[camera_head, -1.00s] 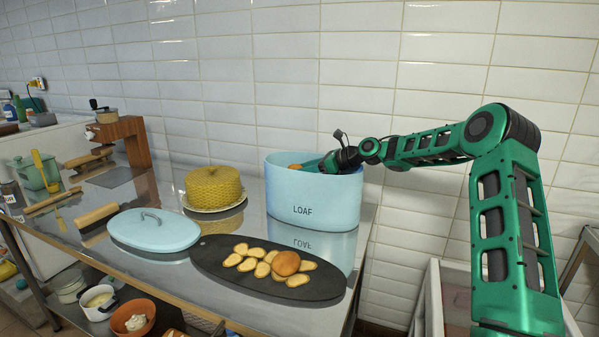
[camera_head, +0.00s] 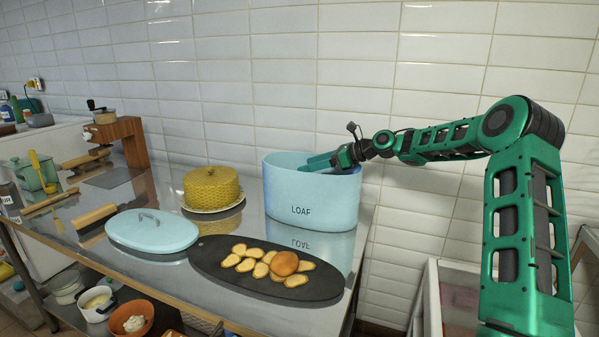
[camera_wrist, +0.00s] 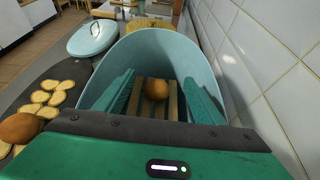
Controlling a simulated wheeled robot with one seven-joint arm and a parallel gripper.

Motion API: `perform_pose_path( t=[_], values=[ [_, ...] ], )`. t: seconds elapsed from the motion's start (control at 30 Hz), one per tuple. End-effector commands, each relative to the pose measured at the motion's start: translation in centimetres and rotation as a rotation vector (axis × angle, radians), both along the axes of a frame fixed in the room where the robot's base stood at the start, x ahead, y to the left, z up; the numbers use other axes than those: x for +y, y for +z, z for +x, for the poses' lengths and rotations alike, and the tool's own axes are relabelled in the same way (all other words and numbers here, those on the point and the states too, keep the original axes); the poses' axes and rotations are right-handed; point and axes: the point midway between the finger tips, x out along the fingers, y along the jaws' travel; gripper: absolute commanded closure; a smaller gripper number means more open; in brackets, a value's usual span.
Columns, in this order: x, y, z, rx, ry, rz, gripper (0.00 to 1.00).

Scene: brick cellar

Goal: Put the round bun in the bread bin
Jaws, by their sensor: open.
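The light blue bread bin (camera_head: 311,196), marked LOAF, stands open at the right end of the steel table. My gripper (camera_head: 318,162) reaches over its right rim, fingers pointing into it. In the wrist view, a round brown bun (camera_wrist: 157,88) lies inside the bin (camera_wrist: 100,86) on a slatted wooden rack (camera_wrist: 173,105). The gripper (camera_wrist: 157,98) is open, with one green finger on each side of the bun and gaps visible between. The bin wall hides this bun in the head view.
A dark oval board (camera_head: 215,260) in front of the bin holds bread slices and another rounded brown bread piece (camera_head: 284,263). The blue lid (camera_head: 152,231) lies to its left. A tiled wall rises close behind the bin.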

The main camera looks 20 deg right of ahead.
Motion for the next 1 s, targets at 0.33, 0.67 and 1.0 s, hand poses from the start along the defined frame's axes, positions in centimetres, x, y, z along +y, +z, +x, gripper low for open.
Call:
perform_pose_path(
  t=[0.33,0.67,1.0],
  values=[
    [-4.5,2.3,-3.2,0.000,-0.001,0.000,0.37],
    [-5.3,2.7,-3.8,0.000,0.001,0.001,0.37],
    [-5.1,2.8,-3.7,-0.003,0.002,0.000,0.37]
  ],
)
